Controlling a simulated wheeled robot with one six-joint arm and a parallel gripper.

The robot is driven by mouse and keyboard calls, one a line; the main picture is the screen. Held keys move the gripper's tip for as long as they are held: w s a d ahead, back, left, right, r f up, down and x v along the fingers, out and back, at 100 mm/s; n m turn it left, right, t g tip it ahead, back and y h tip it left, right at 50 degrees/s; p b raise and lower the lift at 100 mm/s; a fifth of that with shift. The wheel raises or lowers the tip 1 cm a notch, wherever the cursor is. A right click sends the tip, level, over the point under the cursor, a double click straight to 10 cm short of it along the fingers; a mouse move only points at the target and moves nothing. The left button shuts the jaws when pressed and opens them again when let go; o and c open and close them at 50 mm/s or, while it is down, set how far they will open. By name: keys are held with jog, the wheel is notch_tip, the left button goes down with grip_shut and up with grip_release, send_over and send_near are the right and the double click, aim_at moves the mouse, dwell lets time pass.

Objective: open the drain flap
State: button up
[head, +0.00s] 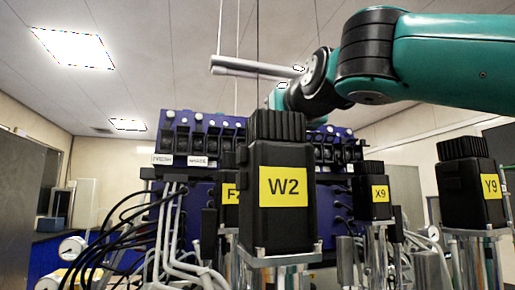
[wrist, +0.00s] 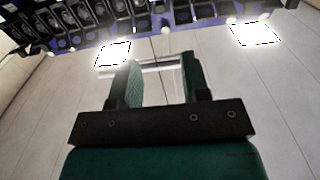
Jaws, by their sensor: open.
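No drain flap can be made out in either view. My gripper (wrist: 162,64) shows in the wrist view with its two teal fingers apart. Nothing is visibly gripped between them; a pale bar (wrist: 160,68) crosses the gap near the fingertips, and I cannot tell how far off it is. In the head view my teal and black arm reaches in from the upper right, above the motor units, and the gripper itself is mostly hidden behind it.
Black motor units labelled W2 (head: 284,190), X9 (head: 371,192) and Y9 (head: 473,185) stand on metal vessels. Behind them is a blue rack of black modules (head: 190,140). Black and grey cables (head: 180,225) hang at its left. The space below the ceiling is mostly open.

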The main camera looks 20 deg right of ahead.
jog(key=w+p, duration=0.6)
jog(key=w, duration=0.9)
jog(key=shift+w+r, duration=0.15)
jog(key=shift+w, duration=0.55)
jog(key=c, duration=0.6)
